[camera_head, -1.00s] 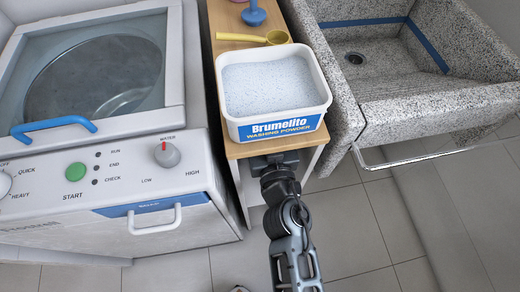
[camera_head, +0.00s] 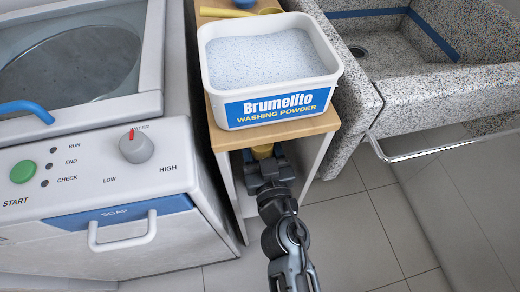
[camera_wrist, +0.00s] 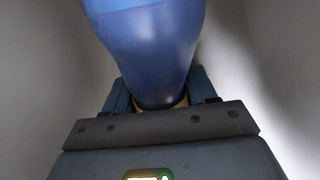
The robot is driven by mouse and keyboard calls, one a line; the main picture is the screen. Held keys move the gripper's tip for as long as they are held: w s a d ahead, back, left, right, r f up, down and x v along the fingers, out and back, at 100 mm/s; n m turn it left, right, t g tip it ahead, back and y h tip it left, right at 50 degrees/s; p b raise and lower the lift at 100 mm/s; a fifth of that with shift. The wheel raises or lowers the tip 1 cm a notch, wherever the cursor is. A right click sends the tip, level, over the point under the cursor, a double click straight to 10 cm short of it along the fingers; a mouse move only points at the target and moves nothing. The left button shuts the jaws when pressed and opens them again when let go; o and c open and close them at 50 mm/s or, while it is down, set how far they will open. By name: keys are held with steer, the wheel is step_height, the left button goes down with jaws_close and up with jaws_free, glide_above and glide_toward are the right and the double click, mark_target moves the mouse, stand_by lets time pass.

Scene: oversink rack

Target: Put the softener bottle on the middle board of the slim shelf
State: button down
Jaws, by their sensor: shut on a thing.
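The slim shelf (camera_head: 322,124) is a narrow unit with a wooden top and white sides, between the washing machine and the stone sink. My gripper (camera_head: 264,162) is just below its top board, at the open front. A small yellow part shows there, apparently the softener bottle's cap (camera_head: 262,151). In the wrist view, the blue softener bottle (camera_wrist: 155,45) fills the space beyond my gripper (camera_wrist: 160,92), which is shut on its narrow end, where some yellow shows. The bottle's far end is out of view. I cannot make out the middle board or whether the bottle touches it.
An open tub of washing powder (camera_head: 275,108) stands on the shelf top, with a yellow scoop (camera_head: 226,13) behind it. The washing machine (camera_head: 110,190) is close on the left. The stone sink (camera_head: 420,100) with a metal rail (camera_head: 440,150) is on the right. Tiled floor lies in front.

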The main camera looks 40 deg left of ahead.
steer(key=shift+f, duration=0.55)
steer(key=shift+f+b, duration=0.15)
steer(key=shift+b, duration=0.15)
steer(key=shift+c, duration=1.7)
jaws_free()
steer(key=shift+s+d+r+p, duration=0.15)
steer(key=shift+r+p, duration=0.05)
steer(key=shift+p, duration=0.1)
steer(key=p+v, duration=0.1)
steer(key=v, duration=1)
steer(key=shift+s+d+p, duration=0.2)
steer(key=shift+d+p, duration=0.05)
steer(key=shift+p, duration=0.15)
